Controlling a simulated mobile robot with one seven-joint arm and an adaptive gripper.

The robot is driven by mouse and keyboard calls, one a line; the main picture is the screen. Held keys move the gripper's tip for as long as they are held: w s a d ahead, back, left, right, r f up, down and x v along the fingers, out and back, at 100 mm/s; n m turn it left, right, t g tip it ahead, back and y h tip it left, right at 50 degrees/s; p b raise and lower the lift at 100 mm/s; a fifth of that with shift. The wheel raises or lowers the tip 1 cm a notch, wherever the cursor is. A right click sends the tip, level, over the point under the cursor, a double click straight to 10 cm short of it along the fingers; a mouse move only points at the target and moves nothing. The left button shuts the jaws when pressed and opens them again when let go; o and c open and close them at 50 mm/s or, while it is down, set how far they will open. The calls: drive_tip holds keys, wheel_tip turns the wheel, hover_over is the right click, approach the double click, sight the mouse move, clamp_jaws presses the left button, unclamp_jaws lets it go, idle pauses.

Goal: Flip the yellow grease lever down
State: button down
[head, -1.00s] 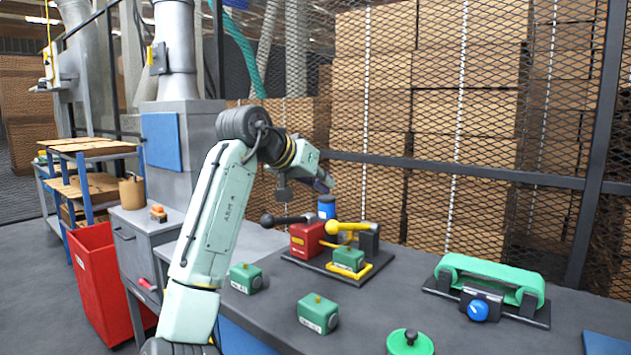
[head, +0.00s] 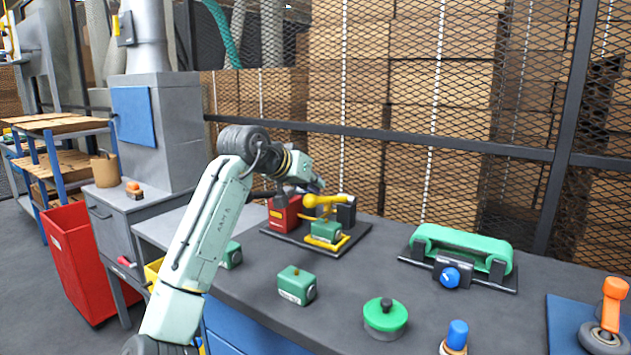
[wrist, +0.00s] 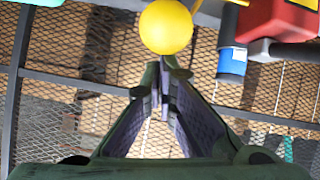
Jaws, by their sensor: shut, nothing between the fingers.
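The yellow lever (head: 325,200) has a round ball knob and points left, about level, from a dark block at the back of the black base plate (head: 285,236). My gripper (head: 317,186) is just above the knob in the head view, its fingers partly hidden. In the wrist view the yellow knob (wrist: 166,27) is just beyond my shut, empty fingertips (wrist: 164,78). I cannot tell whether they touch. A green block (head: 326,231) sits in a yellow holder below the lever.
A red block (head: 285,215) stands left of the lever, and a blue cylinder (wrist: 231,62) shows close by in the wrist view. Green blocks, a round green-lidded piece (head: 385,318) and a green-handled fixture (head: 462,248) stand on the grey bench. A mesh fence (head: 430,80) runs behind.

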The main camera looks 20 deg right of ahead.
sight(310, 206)
drive_tip(key=f+b, duration=0.1)
drive_tip(key=b, duration=0.1)
drive_tip(key=f+t+h+b, duration=0.1)
drive_tip(key=f+b, duration=0.1)
drive_tip(key=s+a+f+h+b, duration=0.1)
drive_tip(key=b, duration=0.1)
drive_tip(key=shift+f, duration=0.3)
drive_tip(key=shift+s+a+f+t+h+b, duration=0.15)
drive_tip(key=shift+a+f+t+h+b, duration=0.2)
drive_tip(key=shift+t+h+b, duration=0.4)
drive_tip(key=shift+r, duration=0.15)
